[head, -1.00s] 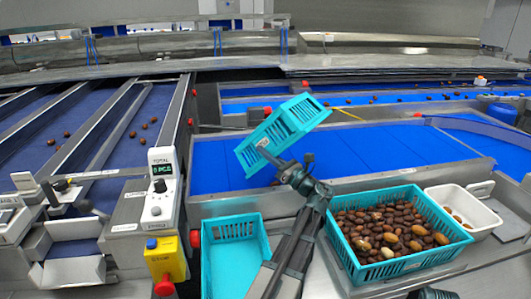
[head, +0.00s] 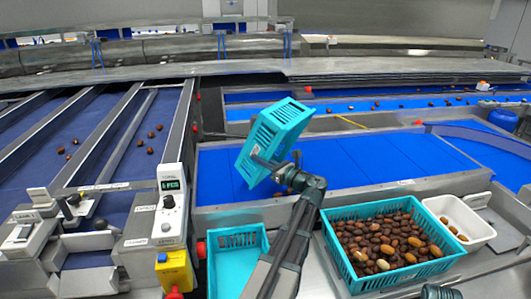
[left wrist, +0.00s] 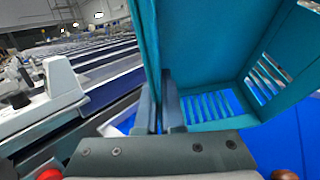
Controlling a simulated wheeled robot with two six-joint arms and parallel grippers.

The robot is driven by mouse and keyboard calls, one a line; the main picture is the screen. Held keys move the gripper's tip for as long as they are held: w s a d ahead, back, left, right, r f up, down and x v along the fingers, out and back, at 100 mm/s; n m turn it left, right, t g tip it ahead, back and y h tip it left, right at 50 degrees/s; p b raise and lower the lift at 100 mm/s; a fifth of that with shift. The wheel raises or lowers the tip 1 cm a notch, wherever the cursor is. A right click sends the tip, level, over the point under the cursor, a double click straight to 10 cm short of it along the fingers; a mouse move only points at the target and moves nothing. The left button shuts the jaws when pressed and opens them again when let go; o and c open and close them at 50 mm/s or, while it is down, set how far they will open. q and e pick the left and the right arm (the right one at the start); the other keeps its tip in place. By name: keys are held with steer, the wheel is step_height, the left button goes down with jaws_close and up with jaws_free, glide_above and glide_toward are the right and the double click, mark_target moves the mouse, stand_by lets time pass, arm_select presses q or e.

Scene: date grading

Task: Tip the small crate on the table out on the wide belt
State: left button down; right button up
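The small teal crate (head: 272,138) hangs in the air over the wide blue belt (head: 370,155), tipped steeply onto its side. My left gripper (head: 268,163) is shut on one wall of it; in the left wrist view the two fingers (left wrist: 160,115) pinch the crate's wall (left wrist: 205,60). The part of the crate's inside that shows there is bare, with blue belt through its slots. A brown date (left wrist: 285,174) shows at that view's bottom right edge. A dark part at the bottom of the head view seems to be my right gripper (head: 440,291); its fingers are unclear.
A larger teal crate full of dates (head: 330,222) stands on the steel table at right, beside a white tub (head: 480,232) with a few dates. An empty-looking teal crate (head: 236,262) stands left of my arm. A counter box (head: 171,205) and yellow box (head: 175,270) stand at left.

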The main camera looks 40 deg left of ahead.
arm_select(q)
steer(key=s+a+r+n+h+p, duration=0.1)
steer(key=a+r+h+p, duration=0.3)
steer(key=a+h+p, duration=1.45)
step_height(320, 180, down, 6)
steer(key=d+t+h, duration=0.1)
steer(key=h, duration=0.3)
steer(key=shift+s+f+n+t+b, duration=0.25)
steer(key=shift+s+n+t+b, duration=0.05)
steer(key=shift+s+t, duration=0.15)
steer(key=shift+d+h, duration=0.1)
steer(key=shift+h, duration=0.25)
